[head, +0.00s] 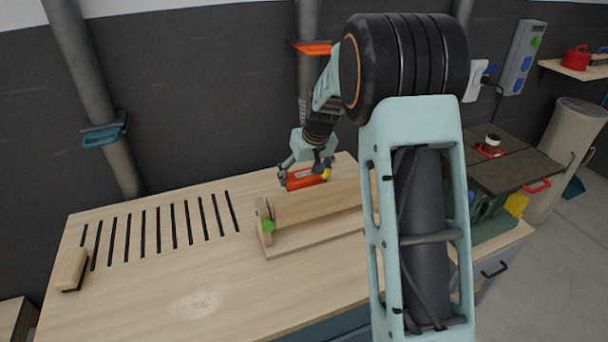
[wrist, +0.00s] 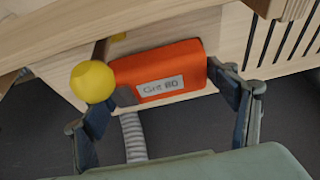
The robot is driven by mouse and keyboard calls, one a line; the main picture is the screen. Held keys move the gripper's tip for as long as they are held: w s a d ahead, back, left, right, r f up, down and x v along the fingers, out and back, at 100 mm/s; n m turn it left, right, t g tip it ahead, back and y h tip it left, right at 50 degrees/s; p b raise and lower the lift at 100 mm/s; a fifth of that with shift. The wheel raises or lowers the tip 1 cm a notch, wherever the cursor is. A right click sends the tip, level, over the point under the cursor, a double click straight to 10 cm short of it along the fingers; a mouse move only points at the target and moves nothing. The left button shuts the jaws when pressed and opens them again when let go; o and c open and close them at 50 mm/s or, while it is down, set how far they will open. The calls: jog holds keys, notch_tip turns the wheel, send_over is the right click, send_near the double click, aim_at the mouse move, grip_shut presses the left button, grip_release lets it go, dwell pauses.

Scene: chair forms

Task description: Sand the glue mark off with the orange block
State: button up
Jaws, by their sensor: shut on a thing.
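The orange block (wrist: 185,60) carries a label reading "Grit 80" and sits between my gripper's fingers (wrist: 165,95) in the wrist view. My gripper is shut on it. In the head view the orange block (head: 306,180) is held at the back of the workbench, just behind the wooden fixture. A yellow ball-shaped knob (wrist: 93,82) is beside the block's left end in the wrist view. A pale mark (head: 197,303), which looks like the glue mark, is on the bench top at the front, well away from my gripper.
The wooden fixture (head: 315,212) with a green knob stands on the workbench (head: 150,285). A wooden brush (head: 71,269) lies at the left beside several slots. The bench around the mark is clear. A machine table (head: 505,165) stands at the right.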

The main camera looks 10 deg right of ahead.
aim_at(295, 178)
jog(key=shift+f+b, duration=0.45)
jog(key=shift+f, duration=0.1)
jog(key=shift+s+a, duration=0.15)
jog(key=shift+a, duration=0.55)
jog(key=shift+s+a, duration=0.15)
jog(key=shift+a, duration=0.5)
jog(key=shift+w+d+f+b, duration=0.1)
jog(key=shift+w+d+b, duration=0.05)
jog(key=shift+d, duration=0.55)
jog(key=shift+w+d+b, duration=0.1)
jog(key=shift+d+b, duration=0.05)
jog(key=shift+d, duration=0.55)
jog(key=shift+s+a, duration=0.15)
jog(key=shift+a, duration=0.55)
jog(key=shift+s+a, duration=0.15)
jog(key=shift+a, duration=0.55)
jog(key=shift+d, duration=0.15)
jog(key=shift+w+d+r, duration=0.1)
jog(key=shift+w+d, duration=0.05)
jog(key=shift+d, duration=0.45)
jog(key=shift+w+d+r, duration=0.1)
jog(key=shift+w+d, duration=0.05)
jog(key=shift+d, duration=0.4)
